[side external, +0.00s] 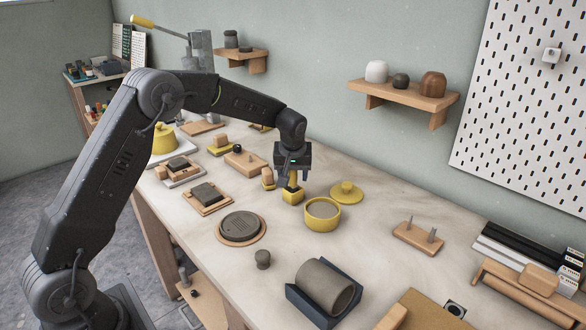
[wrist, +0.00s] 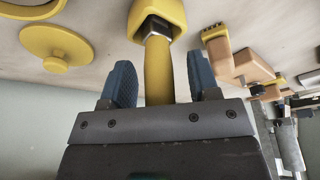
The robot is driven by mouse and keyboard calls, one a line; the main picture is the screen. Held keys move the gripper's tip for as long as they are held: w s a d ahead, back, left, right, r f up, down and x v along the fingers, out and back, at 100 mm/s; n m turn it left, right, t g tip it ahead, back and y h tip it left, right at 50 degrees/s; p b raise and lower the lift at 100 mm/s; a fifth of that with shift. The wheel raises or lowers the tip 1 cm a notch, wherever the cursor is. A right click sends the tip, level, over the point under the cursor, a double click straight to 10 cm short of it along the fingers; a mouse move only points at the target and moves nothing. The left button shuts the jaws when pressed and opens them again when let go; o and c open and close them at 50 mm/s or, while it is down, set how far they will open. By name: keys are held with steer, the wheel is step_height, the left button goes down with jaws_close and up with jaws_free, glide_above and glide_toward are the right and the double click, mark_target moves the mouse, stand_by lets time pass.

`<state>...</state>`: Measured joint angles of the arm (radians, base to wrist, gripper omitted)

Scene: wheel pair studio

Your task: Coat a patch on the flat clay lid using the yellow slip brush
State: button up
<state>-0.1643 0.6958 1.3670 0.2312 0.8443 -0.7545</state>
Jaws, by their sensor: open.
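The yellow slip brush (wrist: 159,72) has its handle between my gripper's two blue fingers in the wrist view, with a gap on each side. Its far end sits in a yellow block-shaped holder (side external: 292,197), which also shows at the top of the wrist view (wrist: 172,10). My gripper (side external: 291,172) is open around the handle, above the holder; the bristles are hidden. A flat round grey disc (side external: 240,227), which looks like the clay lid, lies on a round wooden board left of and nearer than the holder.
A yellow pot with grey contents (side external: 322,223) stands right beside the holder, with a yellow knobbed lid (side external: 346,191) behind it. A small grey knob (side external: 263,259) and a clay cylinder in a dark cradle (side external: 325,287) stand nearer. Wooden blocks (side external: 245,162) lie to the left.

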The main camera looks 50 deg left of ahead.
jaws_close()
stand_by(0.8)
steer(key=shift+r, duration=0.1)
steer(key=shift+r, duration=2.95)
